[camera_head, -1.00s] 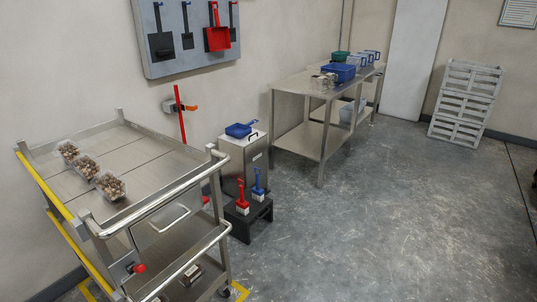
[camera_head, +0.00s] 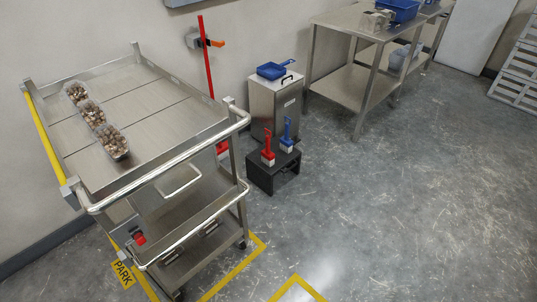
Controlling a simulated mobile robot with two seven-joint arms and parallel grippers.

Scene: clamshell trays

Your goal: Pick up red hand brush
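The red hand brush (camera_head: 268,149) stands upright, handle up and pale bristles down, on a low black step stool (camera_head: 273,174) on the floor. A blue hand brush (camera_head: 287,135) stands upright just to its right on the same stool. Neither of my grippers is in the head view, so I cannot see whether they are open or shut.
A steel cart (camera_head: 150,120) with clamshell trays (camera_head: 111,142) of brown pieces stands at left, close to the stool. A steel bin (camera_head: 275,105) with a blue dustpan (camera_head: 274,70) stands behind the stool. A steel table (camera_head: 352,78) is beyond. The floor at right is clear.

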